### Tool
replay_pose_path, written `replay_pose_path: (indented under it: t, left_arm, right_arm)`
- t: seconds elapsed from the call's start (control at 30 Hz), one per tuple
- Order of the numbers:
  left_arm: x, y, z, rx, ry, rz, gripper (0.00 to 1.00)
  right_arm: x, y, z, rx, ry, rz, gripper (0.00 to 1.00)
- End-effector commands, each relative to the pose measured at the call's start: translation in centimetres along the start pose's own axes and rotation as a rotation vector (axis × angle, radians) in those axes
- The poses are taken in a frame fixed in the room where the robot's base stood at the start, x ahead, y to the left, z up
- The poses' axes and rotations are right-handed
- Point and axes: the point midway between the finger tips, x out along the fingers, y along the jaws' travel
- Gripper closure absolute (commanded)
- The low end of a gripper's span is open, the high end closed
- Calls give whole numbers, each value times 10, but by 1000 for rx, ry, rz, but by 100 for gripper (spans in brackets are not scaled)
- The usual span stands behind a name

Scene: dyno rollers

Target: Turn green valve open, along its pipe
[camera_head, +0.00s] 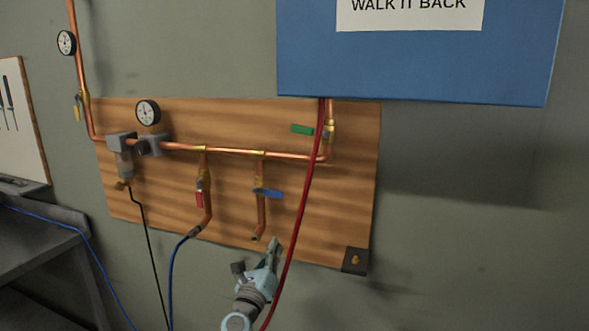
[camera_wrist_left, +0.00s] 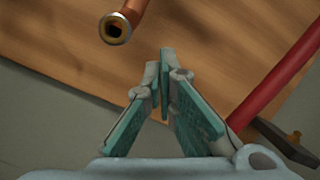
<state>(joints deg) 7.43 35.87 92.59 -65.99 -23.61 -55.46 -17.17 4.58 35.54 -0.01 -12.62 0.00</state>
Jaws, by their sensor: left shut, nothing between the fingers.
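The green valve handle (camera_head: 302,130) is at the upper right of the wooden board in the head view. It sticks out to the left, across its upright copper pipe (camera_head: 331,112). My left gripper (camera_head: 275,243) is low on the board, below and left of the green handle and well apart from it. It also shows in the left wrist view (camera_wrist_left: 165,55), with its fingertips together and nothing between them. The green handle is not in the wrist view. My right gripper is not in view.
A red hose (camera_head: 301,200) hangs just right of my left gripper and passes close by the green valve. A blue handle (camera_head: 268,193) and an open copper pipe end (camera_wrist_left: 115,28) are above the gripper. A blue panel (camera_head: 420,60) overhangs the board's upper right.

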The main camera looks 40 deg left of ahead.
Motion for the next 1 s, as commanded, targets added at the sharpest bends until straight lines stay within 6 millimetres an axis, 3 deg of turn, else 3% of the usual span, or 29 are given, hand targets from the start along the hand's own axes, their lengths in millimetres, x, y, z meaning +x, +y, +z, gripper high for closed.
replay_pose_path:
  t: [0.03, 0.13, 0.2, 0.3, 0.73, 1.0]
  left_arm:
    - [5, -26, 33, 120, -100, -76, 100]
    - [2, -79, 100, 349, -299, -180, 100]
    - [-7, -104, 131, 459, -405, -220, 100]
    - [-16, -125, 155, 549, -495, -245, 100]
    - [-15, -132, 164, 570, -518, -249, 100]
    - [22, -149, 184, 566, -519, -247, 100]
  right_arm:
    - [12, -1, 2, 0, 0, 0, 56]
    - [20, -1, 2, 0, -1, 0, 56]
    - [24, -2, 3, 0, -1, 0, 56]
    - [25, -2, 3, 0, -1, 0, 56]
    - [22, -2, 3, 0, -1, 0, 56]
    - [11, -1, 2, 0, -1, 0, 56]
